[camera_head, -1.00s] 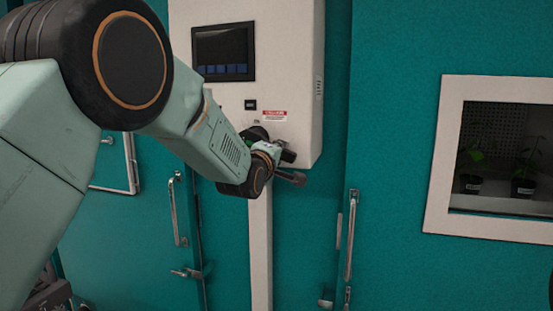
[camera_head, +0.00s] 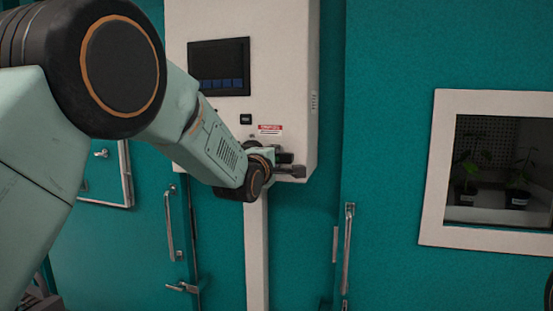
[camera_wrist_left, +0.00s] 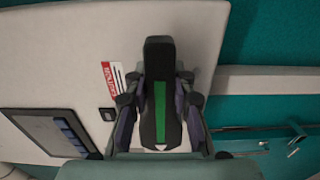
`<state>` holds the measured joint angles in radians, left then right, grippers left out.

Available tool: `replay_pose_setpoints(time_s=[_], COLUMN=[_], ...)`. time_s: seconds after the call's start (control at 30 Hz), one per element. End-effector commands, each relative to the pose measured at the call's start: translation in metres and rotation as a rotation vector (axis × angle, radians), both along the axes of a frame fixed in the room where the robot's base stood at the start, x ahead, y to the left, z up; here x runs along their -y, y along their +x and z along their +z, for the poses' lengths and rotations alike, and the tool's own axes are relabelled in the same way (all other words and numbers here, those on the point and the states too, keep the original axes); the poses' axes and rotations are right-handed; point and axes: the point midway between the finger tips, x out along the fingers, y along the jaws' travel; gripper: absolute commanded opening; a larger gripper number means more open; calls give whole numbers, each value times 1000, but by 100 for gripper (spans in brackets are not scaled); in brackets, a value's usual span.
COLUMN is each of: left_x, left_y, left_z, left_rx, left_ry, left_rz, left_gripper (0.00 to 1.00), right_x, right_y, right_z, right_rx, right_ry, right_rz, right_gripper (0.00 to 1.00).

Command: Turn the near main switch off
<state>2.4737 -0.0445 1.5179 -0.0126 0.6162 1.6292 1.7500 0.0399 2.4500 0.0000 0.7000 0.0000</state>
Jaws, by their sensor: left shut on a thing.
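The near main switch is on the lower front of the white cabinet (camera_head: 285,60), below a red-and-white label (camera_head: 270,129). In the left wrist view a long black handle with a green stripe (camera_wrist_left: 160,103) and a small white mark lies between my finger links. My left gripper (camera_head: 287,164) is at the cabinet's lower front, shut on this handle. It also shows in the left wrist view, its links on both sides of the handle. The handle lies roughly level across the cabinet. In the head view my wrist and fingers hide the switch. My right gripper is out of view.
A dark screen (camera_head: 219,66) and a small black panel (camera_head: 246,119) are on the cabinet above my wrist. A pale post (camera_head: 257,250) runs down below it. Teal doors with metal handles (camera_head: 347,245) flank it. A chamber window (camera_head: 440,170) with plants is at right.

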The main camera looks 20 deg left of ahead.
Motion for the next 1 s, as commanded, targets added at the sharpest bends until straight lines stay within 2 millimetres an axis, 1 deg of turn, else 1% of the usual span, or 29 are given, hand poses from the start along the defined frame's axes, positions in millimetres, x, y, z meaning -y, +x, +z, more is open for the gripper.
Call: replay_pose_setpoints(time_s=[0.1, 0.13, 0.4, 0.67, 0.77, 0.87, 1.0], left_x=[-2, -2, -1, 0, 0, -1, -1], left_y=[0, 0, 0, 0, -3, -11, -30], left_z=[0, 0, 0, 0, 0, 0, 1], left_rx=[-1, -1, -1, 0, -1, -1, 0], left_ry=[-10, -10, -5, -3, -2, -2, -2], left_rz=[4, 4, 2, 1, 1, 1, 1], left_gripper=[0, 26, 48, 48, 48, 48, 48], right_x=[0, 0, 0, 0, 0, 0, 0], right_y=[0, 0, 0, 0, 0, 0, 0], right_z=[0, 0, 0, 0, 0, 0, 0], right_rx=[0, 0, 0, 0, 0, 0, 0], right_ry=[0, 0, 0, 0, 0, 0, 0], right_rz=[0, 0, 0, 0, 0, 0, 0], right_gripper=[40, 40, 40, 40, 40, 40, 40])
